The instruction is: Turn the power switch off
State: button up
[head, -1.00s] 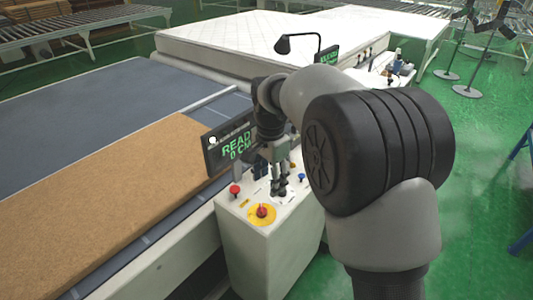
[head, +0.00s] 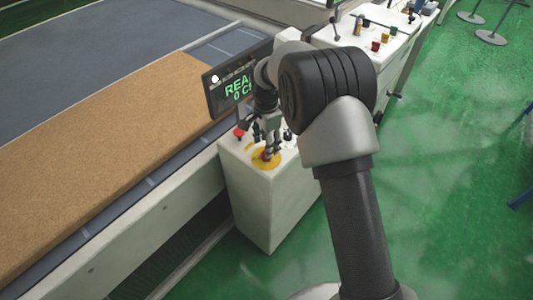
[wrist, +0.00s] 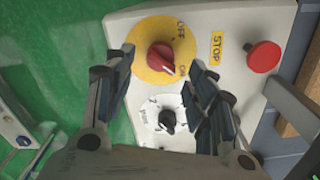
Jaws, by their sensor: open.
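The power switch (wrist: 161,57) is a red rotary knob on a yellow disc marked OFF and ON, on top of a white control box (head: 262,205). In the wrist view its pointer is turned toward the ON mark. My gripper (wrist: 160,75) is open, with one finger on each side of the knob in the picture and nothing between them gripped. In the head view my gripper (head: 270,150) is just above the yellow disc (head: 262,164) and partly hides the knob. I cannot tell whether the fingers touch it.
A red stop button (wrist: 263,57) and a black selector knob (wrist: 168,121) sit near the switch. A display (head: 236,85) stands behind the panel. A brown mattress sheet (head: 110,160) lies on the conveyor at left.

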jog(key=shift+f+b, duration=0.35)
jog(key=shift+f, duration=2)
jog(key=c, duration=1)
